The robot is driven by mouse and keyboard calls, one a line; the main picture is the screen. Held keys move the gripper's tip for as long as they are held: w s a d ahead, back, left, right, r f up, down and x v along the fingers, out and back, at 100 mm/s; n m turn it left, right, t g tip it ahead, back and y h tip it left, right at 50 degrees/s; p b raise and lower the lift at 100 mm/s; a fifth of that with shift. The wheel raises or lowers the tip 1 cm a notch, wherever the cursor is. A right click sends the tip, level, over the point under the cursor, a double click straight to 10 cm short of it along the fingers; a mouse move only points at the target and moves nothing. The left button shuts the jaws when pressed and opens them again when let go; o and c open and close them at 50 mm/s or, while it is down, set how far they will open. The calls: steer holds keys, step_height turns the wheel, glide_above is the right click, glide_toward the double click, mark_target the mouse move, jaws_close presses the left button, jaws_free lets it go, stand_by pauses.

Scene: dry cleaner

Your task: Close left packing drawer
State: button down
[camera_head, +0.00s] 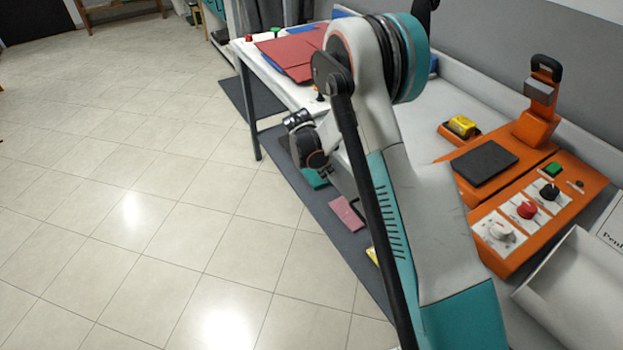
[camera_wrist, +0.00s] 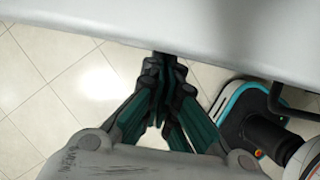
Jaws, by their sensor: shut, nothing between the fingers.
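My gripper (camera_wrist: 164,68) is shut and empty in the wrist view. Its dark fingertips meet at the lower edge of a pale grey panel (camera_wrist: 190,28) that fills the top of that view. I cannot tell whether they touch it, or whether this panel is the drawer or the counter. In the head view my arm crosses the picture and bends down to my dark wrist, beside the front of the white counter (camera_head: 425,128). My fingers are not clear there. No packing drawer can be made out with certainty; my arm hides much of the counter front.
An orange machine (camera_head: 590,185) with knobs and a black pad stands on the counter. Red folded pieces (camera_head: 292,52) lie on the table further back. A dark mat (camera_head: 318,212) with a pink piece (camera_head: 347,212) runs along the floor. The tiled floor to the left is clear.

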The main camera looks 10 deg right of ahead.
steer(key=shift+w+d, duration=0.25)
steer(key=shift+d, duration=0.6)
